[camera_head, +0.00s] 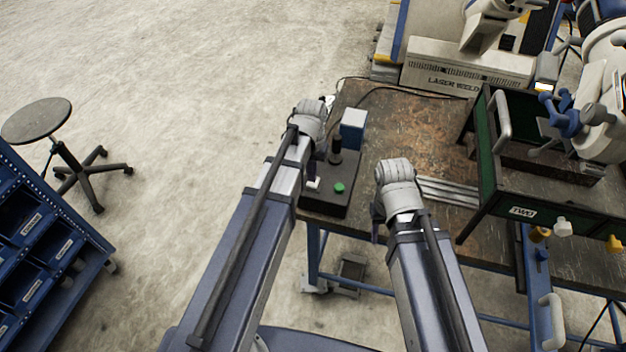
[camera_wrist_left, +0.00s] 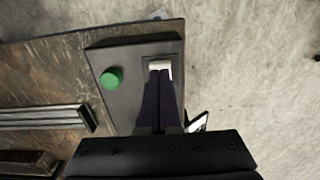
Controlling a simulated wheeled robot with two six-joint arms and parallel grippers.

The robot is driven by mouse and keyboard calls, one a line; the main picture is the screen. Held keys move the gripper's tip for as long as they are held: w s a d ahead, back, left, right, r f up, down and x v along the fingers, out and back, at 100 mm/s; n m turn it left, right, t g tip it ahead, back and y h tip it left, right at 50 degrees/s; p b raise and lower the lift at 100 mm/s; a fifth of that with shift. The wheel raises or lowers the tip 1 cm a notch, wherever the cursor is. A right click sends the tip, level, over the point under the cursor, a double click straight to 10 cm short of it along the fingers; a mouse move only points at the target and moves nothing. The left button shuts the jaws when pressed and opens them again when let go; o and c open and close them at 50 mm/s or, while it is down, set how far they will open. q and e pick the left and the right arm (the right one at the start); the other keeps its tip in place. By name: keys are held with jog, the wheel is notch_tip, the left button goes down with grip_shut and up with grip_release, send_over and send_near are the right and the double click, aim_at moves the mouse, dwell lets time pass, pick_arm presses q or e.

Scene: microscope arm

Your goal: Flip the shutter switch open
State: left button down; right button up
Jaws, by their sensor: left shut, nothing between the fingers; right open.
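The shutter switch is a small white rocker (camera_wrist_left: 160,66) in a dark recess on a black control box (camera_wrist_left: 125,60). In the head view the white switch (camera_head: 314,184) shows near the left edge of the box (camera_head: 325,203). A green button (camera_head: 339,188) sits beside it, also seen in the wrist view (camera_wrist_left: 111,78). My left gripper (camera_wrist_left: 160,83) is shut and empty, its fingertips right at the switch; whether they touch it I cannot tell. My right gripper (camera_head: 377,226) is open and empty, right of the box, its fingers partly hidden by its wrist.
A black upright knob (camera_head: 336,150) and a blue-white box (camera_head: 353,128) stand behind the control box on the worn table (camera_head: 425,137). Metal rails (camera_head: 447,191) lie right of my right gripper. A green-black frame (camera_head: 487,165) stands further right.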

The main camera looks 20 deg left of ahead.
aim_at(312, 184)
pick_arm(q)
jog(key=shift+f+b, duration=1.05)
pick_arm(e)
jog(key=shift+f, duration=1.1)
jog(key=shift+r, duration=0.1)
pick_arm(q)
notch_tip(312, 184, up, 7)
jog(key=p, duration=0.7)
jog(key=shift+r, duration=0.1)
pick_arm(e)
notch_tip(312, 184, up, 7)
